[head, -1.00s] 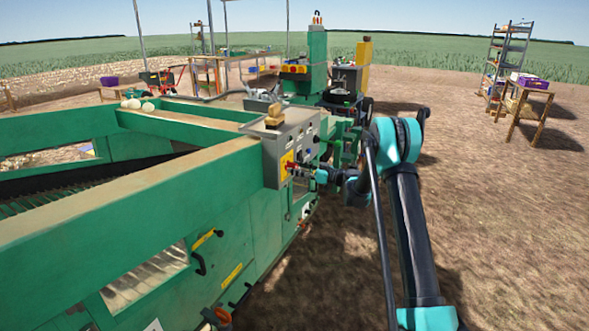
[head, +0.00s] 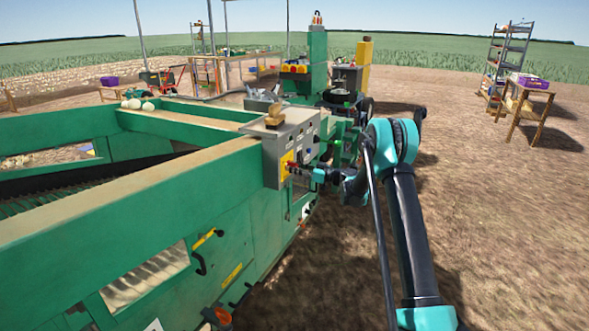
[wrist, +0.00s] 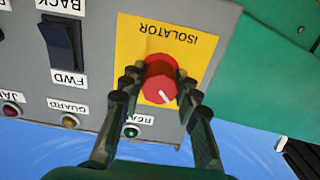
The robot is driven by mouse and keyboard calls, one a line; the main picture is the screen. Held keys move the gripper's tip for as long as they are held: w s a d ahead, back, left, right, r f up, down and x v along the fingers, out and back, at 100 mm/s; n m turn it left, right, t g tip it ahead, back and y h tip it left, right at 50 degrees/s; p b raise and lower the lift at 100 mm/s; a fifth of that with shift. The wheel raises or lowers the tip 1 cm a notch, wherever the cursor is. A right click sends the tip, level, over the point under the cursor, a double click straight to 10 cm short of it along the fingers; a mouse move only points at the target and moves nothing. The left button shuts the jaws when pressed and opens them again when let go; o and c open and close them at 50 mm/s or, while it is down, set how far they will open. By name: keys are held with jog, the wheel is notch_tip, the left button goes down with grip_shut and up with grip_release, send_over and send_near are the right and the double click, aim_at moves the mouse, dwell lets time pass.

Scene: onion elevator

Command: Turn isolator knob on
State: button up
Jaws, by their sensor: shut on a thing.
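The isolator knob (wrist: 159,80) is red and round with a white pointer mark. It sits on a yellow plate (wrist: 192,50) labelled ISOLATOR, which looks upside down in the wrist view. The white mark points toward the lower right of that picture. My gripper (wrist: 158,82) is shut on the knob, one finger on each side. In the head view my gripper (head: 297,170) reaches the yellow plate (head: 286,165) on the side of the grey control box (head: 272,168). The knob is mostly hidden there.
Beside the yellow plate are a black FWD/BACK rocker switch (wrist: 62,45) and red, amber and green (wrist: 131,131) lamps. The green machine frame (head: 110,210) fills the left. Open soil (head: 500,220) lies to the right.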

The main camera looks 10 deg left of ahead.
jog(key=m, duration=0.4)
jog(key=shift+m, duration=0.3)
jog(key=m, duration=0.4)
jog(key=shift+m, duration=0.3)
jog(key=m, duration=0.4)
jog(key=shift+m, duration=0.3)
jog(key=shift+d+m, duration=0.1)
jog(key=shift+m, duration=2)
jog(key=o, duration=1.2)
jog(key=shift+c, duration=0.2)
